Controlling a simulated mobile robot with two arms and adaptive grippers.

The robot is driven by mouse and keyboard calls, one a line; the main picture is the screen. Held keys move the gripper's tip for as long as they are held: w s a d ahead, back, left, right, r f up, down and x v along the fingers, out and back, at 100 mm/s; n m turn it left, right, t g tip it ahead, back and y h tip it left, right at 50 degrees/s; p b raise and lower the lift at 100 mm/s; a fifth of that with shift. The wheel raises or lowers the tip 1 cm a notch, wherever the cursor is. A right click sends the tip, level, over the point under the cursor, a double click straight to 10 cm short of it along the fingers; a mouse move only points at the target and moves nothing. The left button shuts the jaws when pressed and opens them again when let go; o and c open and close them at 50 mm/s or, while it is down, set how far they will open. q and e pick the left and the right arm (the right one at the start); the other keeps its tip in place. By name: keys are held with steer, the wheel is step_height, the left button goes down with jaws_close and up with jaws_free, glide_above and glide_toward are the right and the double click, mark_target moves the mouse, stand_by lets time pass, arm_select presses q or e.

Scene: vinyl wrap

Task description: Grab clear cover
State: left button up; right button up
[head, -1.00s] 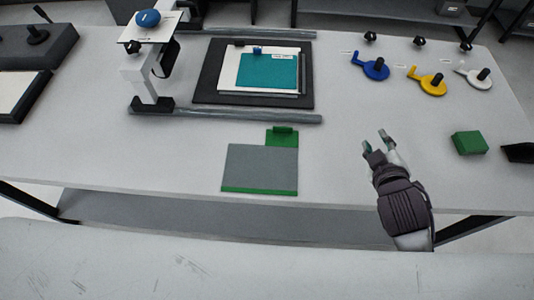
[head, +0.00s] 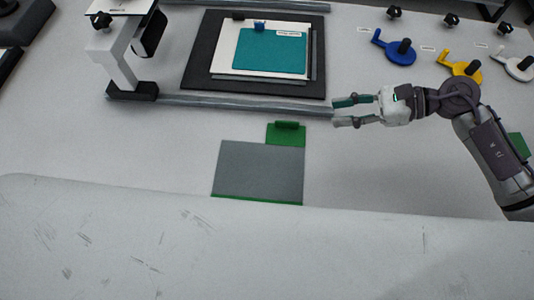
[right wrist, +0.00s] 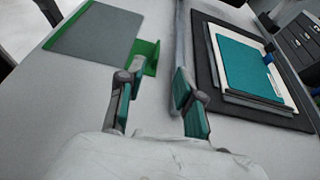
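A grey, flat panel (head: 262,170) with a green front edge and a raised green tab (head: 286,132) at its back lies on the table. It may be the clear cover; I cannot tell for sure. It also shows in the right wrist view (right wrist: 97,36), with the tab (right wrist: 146,55) near one finger. My right gripper (head: 335,112) is open and empty, right of the tab, its fingers pointing left. In the right wrist view its two fingers (right wrist: 158,76) are spread with nothing between them. My left gripper is out of view.
Behind the panel, a black mat (head: 199,70) holds a white board and a teal sheet (head: 270,50), between two grey rails (head: 225,105). A white gantry (head: 115,60) stands left. Blue (head: 398,52), yellow (head: 463,66) and white (head: 517,68) handled tools lie at the right.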

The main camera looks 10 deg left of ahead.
steer(key=p, duration=0.2)
glide_toward(285, 122)
steer(key=x, duration=0.4)
steer(key=shift+w+a+r, duration=0.1)
steer(key=shift+a+r, duration=0.05)
steer(key=shift+r, duration=0.15)
steer(key=p+x, duration=0.2)
steer(key=x, duration=0.3)
steer(key=shift+a+f, duration=0.15)
steer(key=shift+f, duration=0.15)
steer(key=shift+a+f, duration=0.2)
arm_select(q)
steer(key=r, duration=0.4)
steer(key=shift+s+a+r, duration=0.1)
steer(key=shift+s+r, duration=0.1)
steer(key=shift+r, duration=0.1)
arm_select(e)
jaws_close()
